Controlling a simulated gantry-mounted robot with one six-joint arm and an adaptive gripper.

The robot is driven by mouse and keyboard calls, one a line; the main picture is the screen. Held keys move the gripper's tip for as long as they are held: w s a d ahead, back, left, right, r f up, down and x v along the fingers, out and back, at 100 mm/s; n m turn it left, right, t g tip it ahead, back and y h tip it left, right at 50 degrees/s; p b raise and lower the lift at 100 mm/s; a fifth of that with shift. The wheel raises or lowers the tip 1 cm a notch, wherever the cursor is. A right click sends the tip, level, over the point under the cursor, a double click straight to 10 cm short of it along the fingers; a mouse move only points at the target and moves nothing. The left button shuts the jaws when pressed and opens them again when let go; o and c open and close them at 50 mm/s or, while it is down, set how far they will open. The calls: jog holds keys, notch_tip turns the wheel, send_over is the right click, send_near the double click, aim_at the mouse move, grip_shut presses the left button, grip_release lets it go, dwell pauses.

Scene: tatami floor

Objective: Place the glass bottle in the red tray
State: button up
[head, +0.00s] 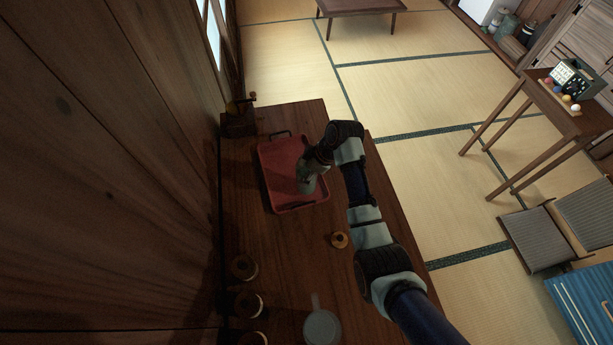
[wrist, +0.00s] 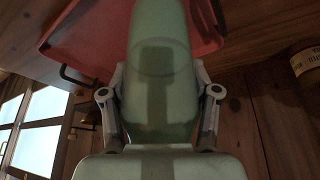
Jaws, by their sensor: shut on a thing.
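The glass bottle (wrist: 160,75) is pale green and translucent, and fills the middle of the wrist view. My gripper (wrist: 160,108) is shut on it, with one finger on each side. In the head view my gripper (head: 312,168) is over the red tray, and the bottle (head: 306,185) shows below it as a small pale shape. The red tray (head: 279,165) lies on the wooden table; its edge also shows behind the bottle in the wrist view (wrist: 85,45). I cannot tell whether the bottle touches the tray floor.
The wooden table (head: 290,260) stands along a wood-panelled wall. A small round brown-lidded item (head: 339,240), a pale pan-like item (head: 321,327) and several jars (head: 245,267) stand nearer on it. A grinder-like wooden item (head: 238,118) stands beyond the tray.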

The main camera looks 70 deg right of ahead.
notch_tip(320, 180, down, 3)
jog(key=shift+r, duration=0.3)
jog(key=o, duration=1.6)
jog(key=shift+f, duration=0.2)
jog(key=p+v, duration=0.2)
jog(key=v, duration=1)
jog(key=shift+r, duration=0.15)
